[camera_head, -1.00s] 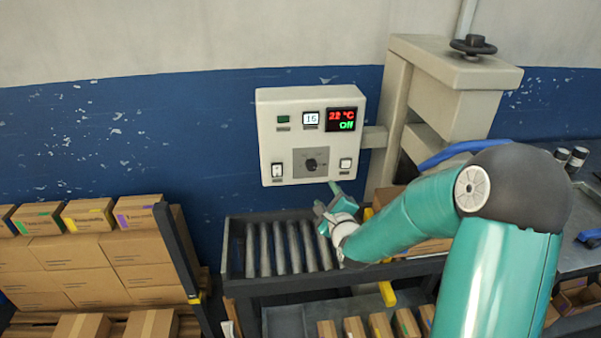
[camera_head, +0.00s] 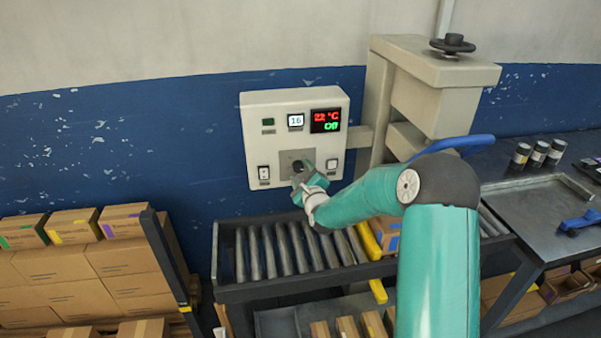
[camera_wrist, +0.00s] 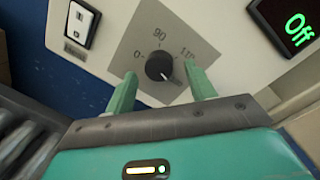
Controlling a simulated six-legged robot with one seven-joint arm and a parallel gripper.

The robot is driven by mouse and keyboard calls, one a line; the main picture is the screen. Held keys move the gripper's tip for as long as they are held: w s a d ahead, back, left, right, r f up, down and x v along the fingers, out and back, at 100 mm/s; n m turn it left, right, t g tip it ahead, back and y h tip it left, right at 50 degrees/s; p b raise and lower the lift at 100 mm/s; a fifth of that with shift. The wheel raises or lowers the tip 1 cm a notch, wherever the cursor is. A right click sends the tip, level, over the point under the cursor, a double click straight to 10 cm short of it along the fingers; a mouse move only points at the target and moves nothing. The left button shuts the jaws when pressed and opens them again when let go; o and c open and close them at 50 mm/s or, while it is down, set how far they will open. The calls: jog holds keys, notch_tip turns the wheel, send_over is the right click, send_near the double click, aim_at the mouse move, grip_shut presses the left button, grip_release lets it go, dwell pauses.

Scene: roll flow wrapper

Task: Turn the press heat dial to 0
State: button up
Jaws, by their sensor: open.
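The press heat dial is a black round knob (camera_wrist: 159,67) on a grey plate (camera_wrist: 135,45) marked 0, 90 and a partly hidden higher number. A white mark on the knob points to the lower right in the wrist view. In the head view the knob (camera_head: 298,165) is on the lower middle of the white control box (camera_head: 250,130). My gripper (camera_wrist: 160,90) is open, its two green fingers apart on either side of the knob and below it in the wrist view. In the head view my gripper (camera_head: 303,178) is just in front of the dial. I cannot tell whether the fingers touch it.
A rocker switch (camera_wrist: 82,22) is left of the plate, and a display (camera_wrist: 288,22) reading "Off" is at right. In the head view the display (camera_head: 325,121) shows 22 °C and Off. A roller conveyor (camera_head: 270,252) lies below, with stacked boxes (camera_head: 65,270) at left.

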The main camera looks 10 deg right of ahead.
jog(key=shift+w+a, duration=0.1)
jog(key=shift+w, duration=0.5)
jog(key=c, duration=1)
